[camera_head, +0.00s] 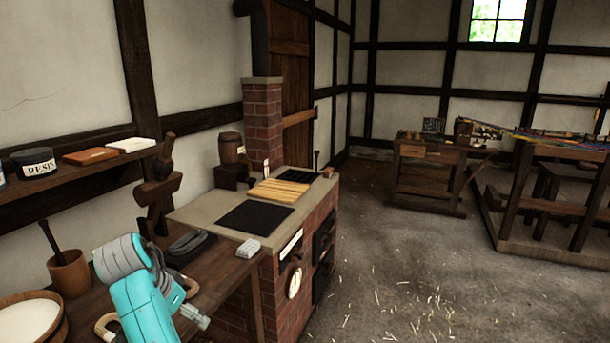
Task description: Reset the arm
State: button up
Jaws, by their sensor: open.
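My teal and grey arm rises from the bottom left, in front of the wooden workbench (100,297). My gripper does not show clearly; the arm runs out of the bottom edge of the picture. A small grey fitting sticks out from the arm's right side. Tan curved pieces show on both sides of the arm, and what they belong to is hidden behind it.
The bench holds a bowl of white stuff (28,321), a mortar (70,274) and a small pale block (248,248). A brick stove (290,293) with a dark plate (249,217) adjoins it. Open floor (400,270) lies right; a table (430,172) stands behind.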

jog(key=d+f+n+t, duration=0.1)
jog(key=d+f, duration=0.4)
jog(key=f, duration=0.3)
jog(key=d+f+y, duration=0.1)
jog(key=d+f, duration=0.3)
jog(key=f, duration=0.3)
jog(key=d+f+n+t, duration=0.1)
jog(key=d+f, duration=0.4)
jog(key=f, duration=0.3)
jog(key=s+d+f+n+t+y, duration=0.2)
jog(key=s+d+f, duration=1)
jog(key=s+d, duration=0.35)
jog(key=s+d+r+t, duration=0.2)
jog(key=s+d, duration=0.4)
jog(key=s, duration=0.4)
jog(key=s+d+r+t, duration=0.1)
jog(key=s+d+r, duration=0.1)
jog(key=s+d, duration=0.5)
jog(key=s+d+r+t+h, duration=0.1)
jog(key=s+d+r+t, duration=0.1)
jog(key=s+r, duration=1.5)
jog(key=shift+r+n+t, duration=0.3)
jog(key=shift+r+t, duration=0.4)
jog(key=shift+t, duration=0.1)
